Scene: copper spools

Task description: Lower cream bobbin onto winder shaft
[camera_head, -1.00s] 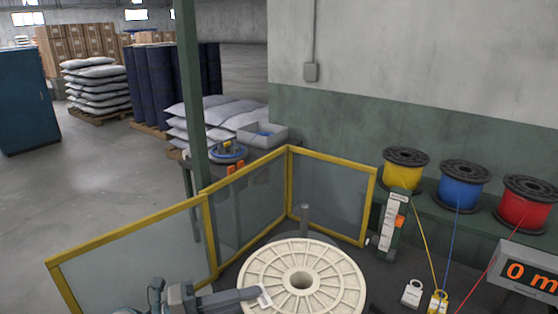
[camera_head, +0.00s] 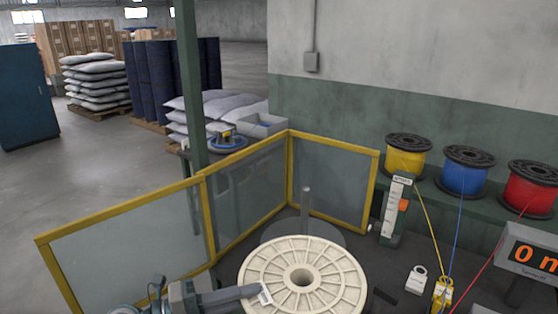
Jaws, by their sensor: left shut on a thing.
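The cream bobbin (camera_head: 325,272) is a large spoked disc with a round centre hole, seen from above at the bottom middle. The grey winder shaft (camera_head: 306,207) stands upright behind the bobbin, above a round grey plate (camera_head: 330,233). The bobbin's hole is nearer to me than the shaft, and the shaft is not through it. The bobbin hides the near part of the plate. My right gripper is not in view.
Yellow-framed clear guard panels (camera_head: 290,170) enclose the left and back. Yellow (camera_head: 408,157), blue (camera_head: 467,172) and red (camera_head: 531,190) wire spools stand on a shelf at right, their wires running down. A display (camera_head: 532,255) and a white-faced gauge (camera_head: 394,212) stand at right.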

